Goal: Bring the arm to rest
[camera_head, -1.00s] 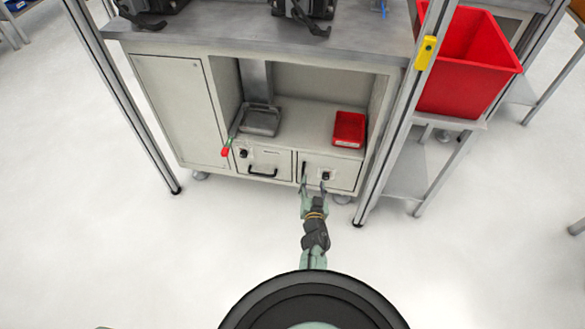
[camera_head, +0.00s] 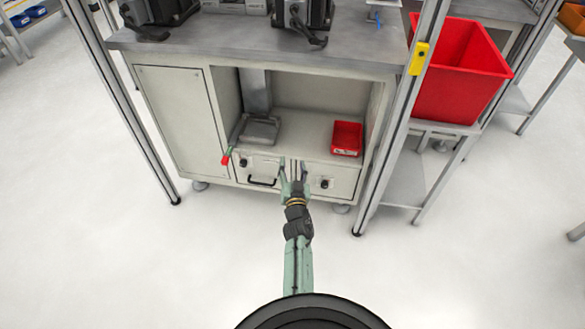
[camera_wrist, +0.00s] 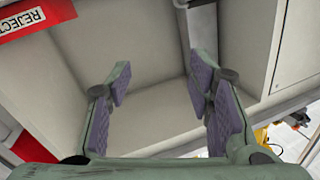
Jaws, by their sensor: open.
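My gripper (camera_head: 293,168) is open and empty in the head view. It is at the front of the grey workbench cabinet (camera_head: 170,105), in front of the two drawers, around the gap between them. In the wrist view my gripper (camera_wrist: 160,92) shows two spread fingers with purple pads and nothing between them. Beyond the fingers are pale cabinet panels. I cannot tell whether a fingertip touches the cabinet.
A large red crate (camera_head: 460,75) is at the right. Metal posts (camera_head: 396,120) flank the cabinet. The floor (camera_head: 450,270) in front is clear.

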